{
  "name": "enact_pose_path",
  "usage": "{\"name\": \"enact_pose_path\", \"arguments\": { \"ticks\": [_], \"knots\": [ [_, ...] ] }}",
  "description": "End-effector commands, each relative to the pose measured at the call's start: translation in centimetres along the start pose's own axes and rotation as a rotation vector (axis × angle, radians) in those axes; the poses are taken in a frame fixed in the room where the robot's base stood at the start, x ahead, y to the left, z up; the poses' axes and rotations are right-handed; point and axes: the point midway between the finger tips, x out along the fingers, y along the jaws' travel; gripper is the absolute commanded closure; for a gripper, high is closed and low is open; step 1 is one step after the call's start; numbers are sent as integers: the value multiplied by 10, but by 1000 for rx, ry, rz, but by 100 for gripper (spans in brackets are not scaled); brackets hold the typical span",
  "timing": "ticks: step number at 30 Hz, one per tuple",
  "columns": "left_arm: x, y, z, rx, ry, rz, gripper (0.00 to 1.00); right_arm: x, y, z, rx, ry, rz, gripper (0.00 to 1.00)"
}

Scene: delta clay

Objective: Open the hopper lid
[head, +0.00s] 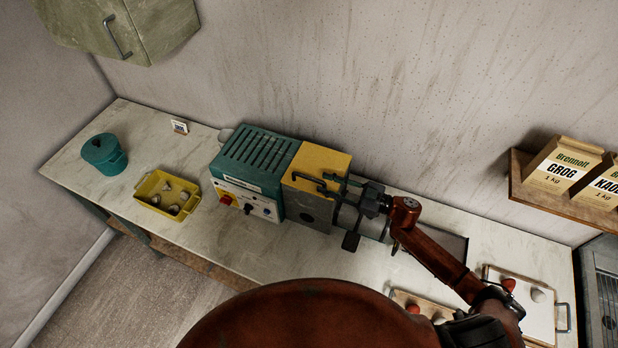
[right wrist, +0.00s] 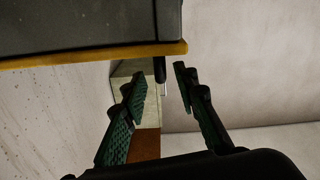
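The teal machine (head: 252,165) stands on the counter against the wall. At its right end is a grey hopper (head: 307,208) with a yellow lid (head: 322,160) lying flat on top, shut. A dark handle (head: 309,181) sits on the lid's front part. My right gripper (head: 343,198) is at the lid's right side, its fingers spread. In the right wrist view the gripper (right wrist: 160,80) is open, and the dark handle (right wrist: 159,68) shows between the fingertips, apparently untouched. The yellow lid edge (right wrist: 90,58) is just beyond them. My left gripper is not in view.
A yellow tray (head: 154,204) with small lumps and a teal lidded pot (head: 104,154) stand left of the machine. A white tray (head: 537,322) is at the right. The counter between pot and machine is partly clear.

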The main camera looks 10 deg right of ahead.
Motion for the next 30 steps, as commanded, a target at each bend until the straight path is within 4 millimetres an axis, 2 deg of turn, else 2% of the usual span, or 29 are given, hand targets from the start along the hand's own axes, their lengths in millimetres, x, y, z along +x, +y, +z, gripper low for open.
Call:
{"name": "enact_pose_path", "arguments": {
  "ticks": [6, 12, 18, 25, 30],
  "knots": [
    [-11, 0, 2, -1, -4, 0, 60, 36, 0, -5, 0, 4, -2, 73],
    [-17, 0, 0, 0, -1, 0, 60, 61, 0, -3, 0, 2, 1, 73],
    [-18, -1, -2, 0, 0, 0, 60, 70, 0, -1, 0, 0, 1, 73],
    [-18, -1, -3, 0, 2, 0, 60, 69, 0, -1, 0, 0, 2, 73],
    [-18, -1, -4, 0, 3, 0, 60, 69, 0, -1, 0, 0, 2, 85]
  ]
}}
